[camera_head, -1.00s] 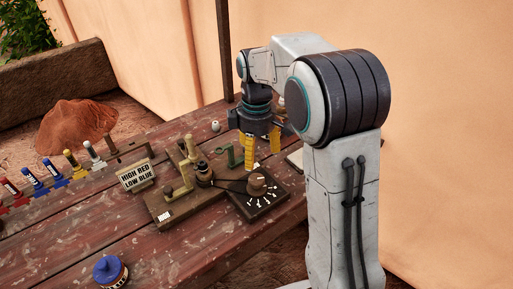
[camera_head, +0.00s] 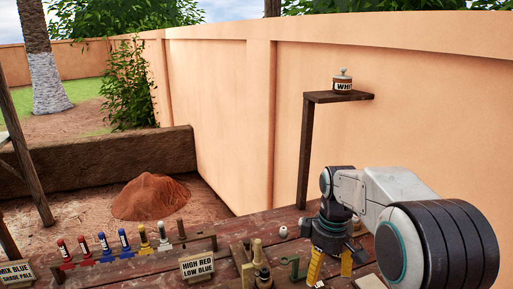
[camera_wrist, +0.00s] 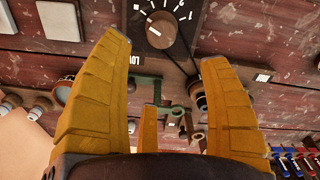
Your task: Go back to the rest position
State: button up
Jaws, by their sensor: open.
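My gripper (camera_head: 331,268) has yellow fingers and points down over the wooden table (camera_head: 130,270) at the right of the head view. In the wrist view the fingers (camera_wrist: 160,95) are spread apart with nothing between their tips. Beyond the tips is a dark board with a round dial knob (camera_wrist: 161,30) and white marks. A green bracket (camera_wrist: 150,88) shows between the fingers, and it also stands beside my gripper in the head view (camera_head: 289,268).
A sign reading "HIGH RED LOW BLUE" (camera_head: 198,267) stands left of my gripper. A rack of several coloured tubes (camera_head: 104,243) lies further left. A jar (camera_head: 343,84) sits on a post shelf (camera_head: 338,97) behind my arm. A wall (camera_head: 230,110) runs behind the table.

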jog(key=s+f+m+g, duration=0.1)
jog(key=s+f+m, duration=0.3)
jog(key=s+m, duration=0.45)
jog(key=s+r+t, duration=0.2)
jog(key=s+r, duration=0.2)
jog(key=s, duration=0.3)
jog(key=s+r+t+p, duration=0.1)
jog(key=s+r+t, duration=0.1)
jog(key=s+r, duration=0.2)
jog(key=shift+s+p, duration=0.3)
jog(key=shift+s, duration=1.15)
